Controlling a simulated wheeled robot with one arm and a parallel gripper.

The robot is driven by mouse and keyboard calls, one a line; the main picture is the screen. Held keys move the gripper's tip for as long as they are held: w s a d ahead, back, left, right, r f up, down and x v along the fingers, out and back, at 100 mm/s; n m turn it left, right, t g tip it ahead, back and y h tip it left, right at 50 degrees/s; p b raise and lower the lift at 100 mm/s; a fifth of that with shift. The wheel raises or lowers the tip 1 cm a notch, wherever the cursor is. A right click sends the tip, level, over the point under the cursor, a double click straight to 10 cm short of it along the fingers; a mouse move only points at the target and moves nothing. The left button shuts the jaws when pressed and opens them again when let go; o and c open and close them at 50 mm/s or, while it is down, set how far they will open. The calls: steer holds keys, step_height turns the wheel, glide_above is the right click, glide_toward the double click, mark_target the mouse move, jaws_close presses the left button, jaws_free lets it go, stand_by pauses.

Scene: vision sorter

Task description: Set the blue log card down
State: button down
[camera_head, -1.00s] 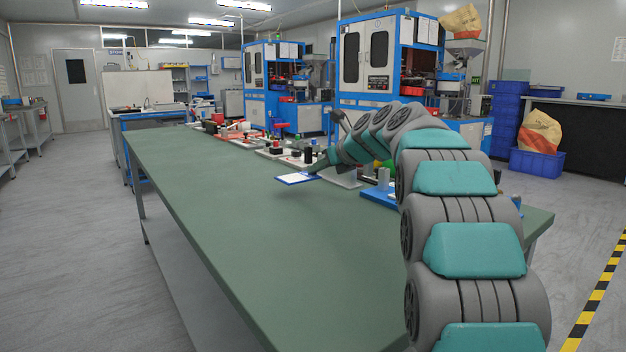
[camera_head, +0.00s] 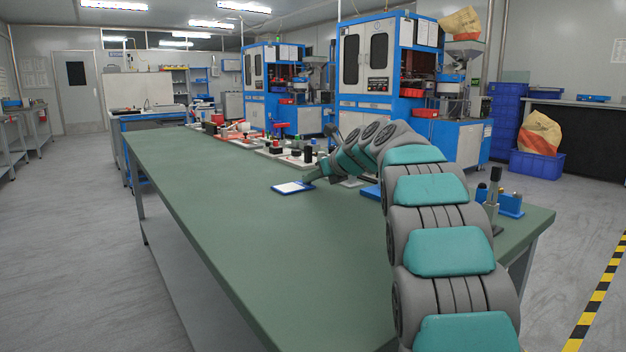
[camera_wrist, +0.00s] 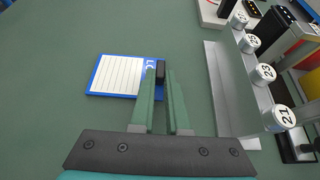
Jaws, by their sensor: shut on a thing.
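The blue log card (camera_head: 291,188) has a white lined face and a blue border. It lies flat at or just above the green table top; I cannot tell whether it touches. In the wrist view the card (camera_wrist: 117,76) is left of my gripper (camera_wrist: 161,72), with the letters "LC" on its right border. My gripper (camera_head: 309,180) is shut on a small dark grip at the card's right edge, between the green fingers. The fingers hide part of the card's right edge.
The green table (camera_head: 220,215) is clear in front and to the left of the card. A metal rack with numbered round caps (camera_wrist: 264,72) stands right of my gripper. A blue holder (camera_head: 511,203) is at the table's right end. Several small items line the back edge.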

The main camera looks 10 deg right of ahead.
steer(key=c, duration=0.9)
jaws_free()
steer(key=shift+f, duration=0.1)
steer(key=shift+r, duration=0.25)
steer(key=p+v, duration=0.1)
steer(key=v, duration=1)
steer(key=shift+s+r, duration=0.15)
steer(key=shift+s, duration=0.05)
steer(key=shift+s+d, duration=0.15)
steer(key=shift+s, duration=0.1)
